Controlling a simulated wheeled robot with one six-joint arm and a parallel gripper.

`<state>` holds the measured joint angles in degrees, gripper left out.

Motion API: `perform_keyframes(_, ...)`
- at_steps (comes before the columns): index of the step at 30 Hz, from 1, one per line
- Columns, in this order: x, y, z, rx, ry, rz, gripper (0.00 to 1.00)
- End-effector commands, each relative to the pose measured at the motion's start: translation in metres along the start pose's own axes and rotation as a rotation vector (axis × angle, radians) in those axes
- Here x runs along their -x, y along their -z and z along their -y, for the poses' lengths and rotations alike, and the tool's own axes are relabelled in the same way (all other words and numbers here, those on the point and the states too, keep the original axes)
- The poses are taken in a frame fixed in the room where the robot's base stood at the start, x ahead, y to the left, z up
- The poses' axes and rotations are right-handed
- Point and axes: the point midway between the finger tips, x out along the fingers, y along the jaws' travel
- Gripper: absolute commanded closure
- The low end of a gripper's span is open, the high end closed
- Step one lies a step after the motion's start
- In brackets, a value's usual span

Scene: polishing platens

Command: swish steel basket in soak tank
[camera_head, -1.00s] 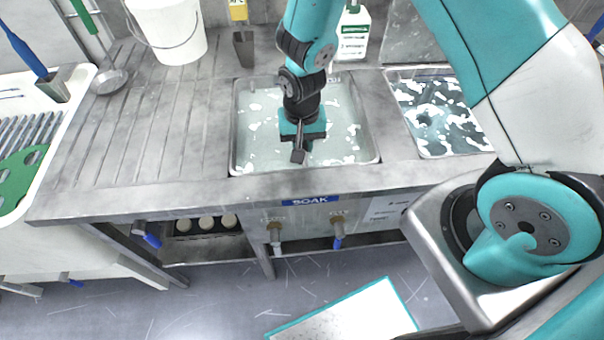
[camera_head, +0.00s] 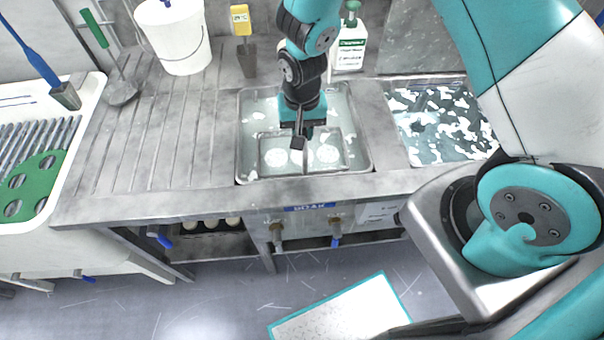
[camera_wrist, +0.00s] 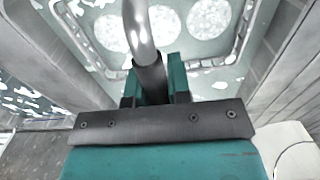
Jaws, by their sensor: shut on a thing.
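The soak tank (camera_head: 239,140) is a steel basin of pale, foamy liquid set in the bench above a blue SOAK label. The steel basket (camera_head: 346,150) shows in it as a rectangular frame around pale round discs. It appears at or near the liquid's surface; its exact depth is unclear. My gripper (camera_head: 299,138) points down over the basket. In the wrist view, my gripper (camera_wrist: 158,85) is shut on the basket's curved metal handle (camera_wrist: 138,25), with the discs (camera_wrist: 160,25) beyond. The jaws hide part of the basket.
A second basin (camera_head: 440,160) with foamier, darker liquid lies right of the tank. A white bucket (camera_head: 178,40), a yellow-handled tool (camera_head: 241,20) and a labelled bottle (camera_head: 350,48) stand behind. The ribbed drainboard (camera_head: 150,130) at left is mostly clear.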

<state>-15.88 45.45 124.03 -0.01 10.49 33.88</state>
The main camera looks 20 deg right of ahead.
Motion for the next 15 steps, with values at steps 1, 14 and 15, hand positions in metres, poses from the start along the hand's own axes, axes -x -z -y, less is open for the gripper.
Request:
perform_keyframes(1,0.01,0.0,0.0,0.0,0.001,-0.001,1.0)
perform_keyframes(14,0.051,0.001,0.0,0.0,0.001,-0.001,1.0)
perform_keyframes(15,0.054,0.001,0.0,0.0,0.001,-0.001,1.0)
